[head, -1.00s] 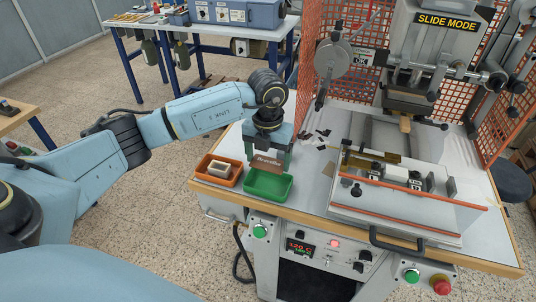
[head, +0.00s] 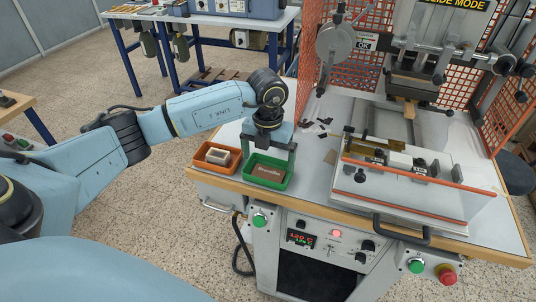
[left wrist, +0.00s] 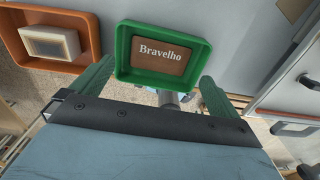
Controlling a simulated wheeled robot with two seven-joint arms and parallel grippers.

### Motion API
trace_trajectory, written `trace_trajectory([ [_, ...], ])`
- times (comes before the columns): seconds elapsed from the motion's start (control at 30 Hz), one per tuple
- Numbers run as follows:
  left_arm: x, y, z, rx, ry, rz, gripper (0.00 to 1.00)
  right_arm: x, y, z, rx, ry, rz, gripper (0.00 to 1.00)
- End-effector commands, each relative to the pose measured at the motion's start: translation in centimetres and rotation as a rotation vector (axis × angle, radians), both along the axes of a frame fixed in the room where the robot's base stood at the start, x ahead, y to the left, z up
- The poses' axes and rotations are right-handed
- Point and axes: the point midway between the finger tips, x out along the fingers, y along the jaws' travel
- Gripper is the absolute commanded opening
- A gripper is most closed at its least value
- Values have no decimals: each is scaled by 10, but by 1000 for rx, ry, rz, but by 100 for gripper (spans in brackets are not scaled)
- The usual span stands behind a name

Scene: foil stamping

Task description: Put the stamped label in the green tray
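The stamped label (head: 268,173) is a brown rectangle that lies flat inside the green tray (head: 283,186). In the left wrist view the label (left wrist: 160,63) reads "Bravelho" in pale letters, and the green tray (left wrist: 124,45) frames it on all sides. My left gripper (head: 272,160) is just above and behind the tray. Its two green fingers are spread wide with nothing between them; they also show in the left wrist view (left wrist: 153,85), apart from the label. My right gripper is in neither view.
An orange tray (head: 233,168) with pale blocks (head: 218,155) stands left of the green tray. The stamping machine (head: 398,208), with an orange-edged slide table and orange mesh guard (head: 312,40), fills the right. Dark scraps (head: 324,121) lie behind.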

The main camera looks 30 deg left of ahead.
Motion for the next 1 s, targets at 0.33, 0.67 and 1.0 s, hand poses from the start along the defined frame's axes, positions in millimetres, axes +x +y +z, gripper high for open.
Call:
trace_trajectory([
  [0.33, 1, 0, 16, -1, -3, -1, 100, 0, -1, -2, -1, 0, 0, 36],
  [0.67, 1, 1, 88, 0, -6, 0, 100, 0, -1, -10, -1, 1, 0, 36],
  [1.0, 0, 1, 131, 0, -1, 0, 100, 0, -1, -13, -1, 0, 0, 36],
])
